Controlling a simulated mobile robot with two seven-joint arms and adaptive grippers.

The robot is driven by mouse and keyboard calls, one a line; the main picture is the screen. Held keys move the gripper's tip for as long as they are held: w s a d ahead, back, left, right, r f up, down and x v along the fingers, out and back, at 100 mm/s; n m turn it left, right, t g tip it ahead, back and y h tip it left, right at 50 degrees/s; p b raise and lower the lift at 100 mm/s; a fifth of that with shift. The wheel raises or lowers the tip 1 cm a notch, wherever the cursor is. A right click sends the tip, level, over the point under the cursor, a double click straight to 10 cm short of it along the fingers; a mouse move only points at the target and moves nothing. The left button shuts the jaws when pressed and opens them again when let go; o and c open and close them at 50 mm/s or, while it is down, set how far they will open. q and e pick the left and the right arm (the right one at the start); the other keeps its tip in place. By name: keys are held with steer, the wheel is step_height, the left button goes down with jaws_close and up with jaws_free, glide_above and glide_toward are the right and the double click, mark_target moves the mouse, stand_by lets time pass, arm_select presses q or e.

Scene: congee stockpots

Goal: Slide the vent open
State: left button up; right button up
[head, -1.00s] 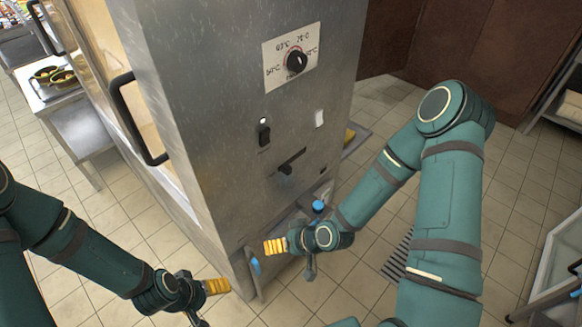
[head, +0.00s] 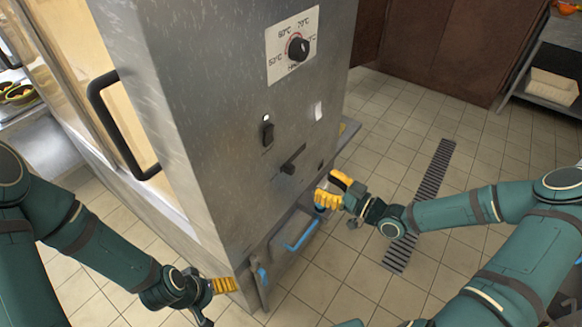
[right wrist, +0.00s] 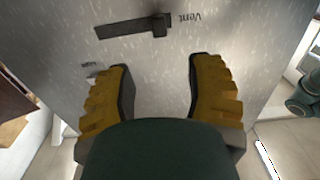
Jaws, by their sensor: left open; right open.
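The vent slider is a dark knob (head: 288,168) in a slanted black slot (head: 297,157) on the steel cabinet's front panel. In the head view the knob sits at the slot's lower left end. In the right wrist view the knob (right wrist: 160,25) is at the slot's right end, beside an upside-down "Vent" label. My right gripper (head: 331,188) is open and empty, to the right of and below the slider. In the right wrist view its yellow fingers (right wrist: 158,75) are apart, facing the panel, not touching the knob. My left gripper (head: 224,286) is open and empty, low by the cabinet's corner.
The steel cabinet (head: 210,110) has a temperature dial (head: 298,48), a rocker switch (head: 267,132) and a black door handle (head: 112,125). A floor drain (head: 432,185) and open tiles lie to the right.

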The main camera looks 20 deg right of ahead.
mark_target(293, 169)
steer(key=b+x, duration=0.1)
steer(key=x, duration=1)
steer(key=shift+w+a, duration=0.2)
steer(key=shift+a, duration=0.05)
jaws_close()
